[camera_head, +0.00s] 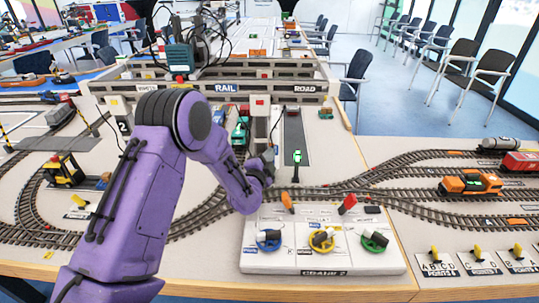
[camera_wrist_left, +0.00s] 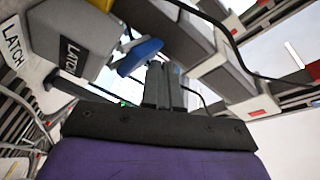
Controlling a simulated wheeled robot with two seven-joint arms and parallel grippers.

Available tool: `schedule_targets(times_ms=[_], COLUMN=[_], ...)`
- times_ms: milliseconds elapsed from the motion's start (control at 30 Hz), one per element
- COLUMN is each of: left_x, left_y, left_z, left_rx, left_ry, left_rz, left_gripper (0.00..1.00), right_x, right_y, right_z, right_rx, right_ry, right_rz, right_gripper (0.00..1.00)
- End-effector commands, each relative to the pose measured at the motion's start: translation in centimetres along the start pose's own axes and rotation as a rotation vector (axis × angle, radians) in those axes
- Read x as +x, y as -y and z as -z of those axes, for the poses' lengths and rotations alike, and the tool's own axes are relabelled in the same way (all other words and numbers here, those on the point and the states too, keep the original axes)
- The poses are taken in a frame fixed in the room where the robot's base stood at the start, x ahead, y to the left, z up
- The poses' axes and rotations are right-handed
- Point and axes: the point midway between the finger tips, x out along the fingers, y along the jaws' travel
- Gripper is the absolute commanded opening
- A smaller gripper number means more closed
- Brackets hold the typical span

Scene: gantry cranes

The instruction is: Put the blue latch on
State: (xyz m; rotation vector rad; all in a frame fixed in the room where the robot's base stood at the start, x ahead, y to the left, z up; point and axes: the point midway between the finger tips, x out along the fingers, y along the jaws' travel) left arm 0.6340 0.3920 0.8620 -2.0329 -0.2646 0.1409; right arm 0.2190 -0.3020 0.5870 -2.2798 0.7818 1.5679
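The blue latch (camera_wrist_left: 140,55) is a small blue lever in the left wrist view. It sticks out beside a grey block (camera_wrist_left: 75,40) labelled "LATCH". My left gripper (camera_wrist_left: 165,75) has its two dark fingers close together, with their tips right beside the lever's end. I cannot tell whether they touch it. In the head view my purple left arm reaches over the table, and the left gripper (camera_head: 268,158) is low by a grey crane post (camera_head: 260,122). I cannot make out the latch in the head view. My right gripper is not in view.
A white control panel (camera_head: 290,258) with blue, yellow and green knobs stands at the table's front. Model tracks (camera_head: 400,205) run on both sides. An orange locomotive (camera_head: 470,184) is at right and a yellow vehicle (camera_head: 62,170) at left. A gantry beam labelled "RAIL" and "ROAD" (camera_head: 265,87) spans behind.

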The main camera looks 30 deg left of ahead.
Motion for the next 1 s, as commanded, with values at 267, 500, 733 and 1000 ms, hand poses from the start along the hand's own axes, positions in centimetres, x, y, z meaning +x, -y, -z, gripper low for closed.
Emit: schedule_targets(times_ms=[267, 500, 733, 1000], left_x=[0.2, 0.41, 0.6, 0.8], left_y=[-0.3, -0.47, -0.62, -0.83], left_z=[-0.27, -0.45, -0.64, -0.86], left_rx=[0.001, 0.001, 0.001, 0.001], left_ry=[0.001, 0.002, 0.003, 0.004], left_rz=[-0.002, -0.003, -0.003, -0.003], left_gripper=[0.0, 0.0, 0.0, 0.0], right_x=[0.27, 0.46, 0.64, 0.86], right_y=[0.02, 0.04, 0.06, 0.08], right_z=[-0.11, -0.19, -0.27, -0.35], right_rx=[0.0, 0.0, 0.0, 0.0], right_ry=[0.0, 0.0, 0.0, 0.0], right_rz=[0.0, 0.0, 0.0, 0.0], right_gripper=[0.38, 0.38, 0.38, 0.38])
